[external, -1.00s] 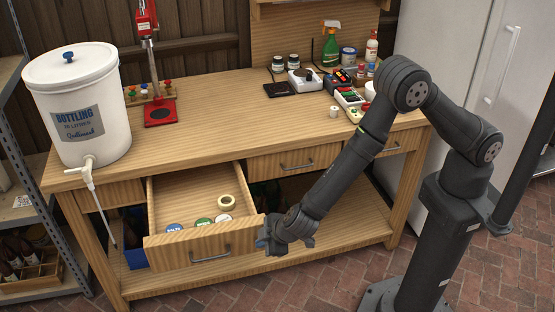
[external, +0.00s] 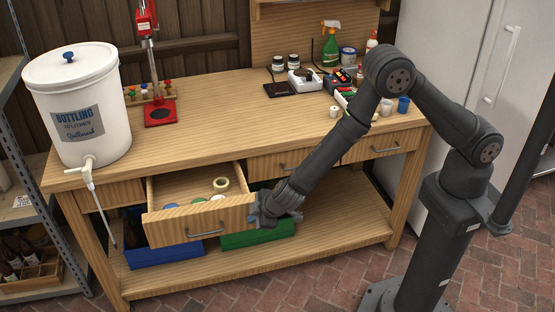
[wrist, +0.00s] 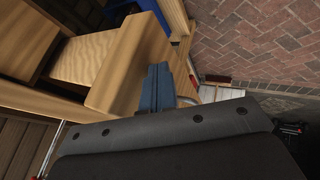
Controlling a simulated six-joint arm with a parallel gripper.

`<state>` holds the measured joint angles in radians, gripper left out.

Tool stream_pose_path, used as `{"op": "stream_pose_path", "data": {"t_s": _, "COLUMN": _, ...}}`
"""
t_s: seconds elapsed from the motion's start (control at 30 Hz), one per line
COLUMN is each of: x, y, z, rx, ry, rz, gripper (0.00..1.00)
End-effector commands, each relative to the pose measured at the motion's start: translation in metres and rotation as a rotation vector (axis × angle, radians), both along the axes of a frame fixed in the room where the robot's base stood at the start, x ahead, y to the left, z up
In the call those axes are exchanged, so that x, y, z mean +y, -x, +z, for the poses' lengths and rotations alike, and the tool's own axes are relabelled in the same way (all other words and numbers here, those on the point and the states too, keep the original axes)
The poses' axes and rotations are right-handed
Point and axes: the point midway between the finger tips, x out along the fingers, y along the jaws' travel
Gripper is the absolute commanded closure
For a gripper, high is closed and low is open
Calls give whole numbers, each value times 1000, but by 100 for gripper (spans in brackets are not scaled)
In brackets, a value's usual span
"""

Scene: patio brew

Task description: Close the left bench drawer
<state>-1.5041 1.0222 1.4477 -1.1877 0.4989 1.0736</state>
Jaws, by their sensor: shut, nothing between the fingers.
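The left bench drawer (external: 165,226) is partly open, sticking out from the front of the wooden bench. Its front panel carries a grey bar handle (external: 206,233). A roll of tape (external: 221,184) and some round lids lie inside. My gripper (external: 257,220) is shut and empty at the right end of the drawer front. In the wrist view, the blue fingers (wrist: 157,88) are together beside the wooden drawer front (wrist: 125,62). I cannot tell whether they touch it.
A white bottling bucket (external: 78,105) with a tap stands at the bench's left end. Blue (external: 165,256) and green (external: 262,232) crates sit on the lower shelf. The middle drawer (external: 270,166) and right drawer (external: 385,146) are shut. Brick floor in front is clear.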

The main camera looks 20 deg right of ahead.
Motion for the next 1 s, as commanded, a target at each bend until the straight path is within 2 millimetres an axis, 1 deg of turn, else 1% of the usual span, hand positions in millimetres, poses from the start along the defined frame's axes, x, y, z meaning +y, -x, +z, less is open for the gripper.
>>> {"op": "stream_pose_path", "data": {"t_s": 0.03, "x": -1, "y": -17, "z": 0, "rx": -1, "ry": 0, "rz": -5, "gripper": 100}}
{"op": "stream_pose_path", "data": {"t_s": 0.2, "x": -1, "y": -64, "z": -1, "rx": -1, "ry": 1, "rz": -6, "gripper": 100}}
{"op": "stream_pose_path", "data": {"t_s": 0.4, "x": -1, "y": -113, "z": 0, "rx": 0, "ry": -1, "rz": -4, "gripper": 100}}
{"op": "stream_pose_path", "data": {"t_s": 0.5, "x": -1, "y": -133, "z": 0, "rx": 0, "ry": 0, "rz": -5, "gripper": 100}}
{"op": "stream_pose_path", "data": {"t_s": 0.6, "x": 0, "y": -148, "z": 0, "rx": 0, "ry": -1, "rz": -2, "gripper": 100}}
{"op": "stream_pose_path", "data": {"t_s": 0.7, "x": 0, "y": -160, "z": -1, "rx": 1, "ry": 0, "rz": -2, "gripper": 100}}
{"op": "stream_pose_path", "data": {"t_s": 0.83, "x": 0, "y": -170, "z": 0, "rx": 0, "ry": 0, "rz": -2, "gripper": 100}}
{"op": "stream_pose_path", "data": {"t_s": 1.0, "x": 0, "y": -175, "z": 0, "rx": 0, "ry": 0, "rz": 1, "gripper": 100}}
